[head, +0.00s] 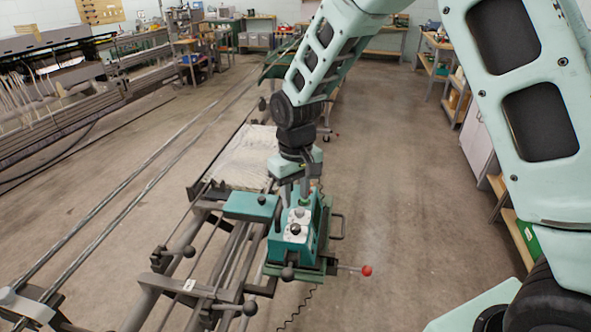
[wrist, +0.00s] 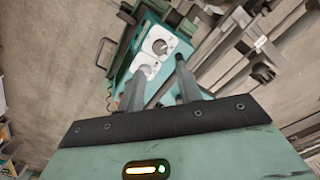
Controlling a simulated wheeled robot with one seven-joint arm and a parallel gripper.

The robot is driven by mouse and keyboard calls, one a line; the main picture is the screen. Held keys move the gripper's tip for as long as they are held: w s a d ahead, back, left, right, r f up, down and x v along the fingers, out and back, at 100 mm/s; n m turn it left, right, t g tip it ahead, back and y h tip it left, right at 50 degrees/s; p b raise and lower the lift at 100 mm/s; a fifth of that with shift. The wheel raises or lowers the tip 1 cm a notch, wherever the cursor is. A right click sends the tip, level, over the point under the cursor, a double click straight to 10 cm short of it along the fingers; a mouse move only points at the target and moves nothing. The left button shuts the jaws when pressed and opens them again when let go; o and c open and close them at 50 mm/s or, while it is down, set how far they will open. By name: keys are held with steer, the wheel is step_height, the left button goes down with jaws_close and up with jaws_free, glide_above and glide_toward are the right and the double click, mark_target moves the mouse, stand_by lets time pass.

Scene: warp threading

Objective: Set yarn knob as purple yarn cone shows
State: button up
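A teal control box (head: 290,244) on the loom carriage carries knobs on white plates on its top. One dark knob (head: 295,229) shows in the head view, and its dial is clear in the wrist view (wrist: 158,47). A second white dial (wrist: 147,70) lies nearer my fingers and is partly hidden by them. My gripper (wrist: 160,66) points down over the box, its two fingers apart with a visible gap and nothing clearly held; it also shows in the head view (head: 296,197). I cannot make out a purple yarn cone or which setting either knob has.
A red-ball lever (head: 367,270) sticks out right of the box. A teal block (head: 250,206) and dark ball-ended levers stand at its left. Metal rails run along the left; the floor (head: 400,220) at right is clear. Shelves (head: 520,235) line the right edge.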

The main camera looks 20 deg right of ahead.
step_height(320, 180, up, 8)
steer(key=b, duration=0.1)
steer(key=shift+r, duration=0.1)
stand_by(0.4)
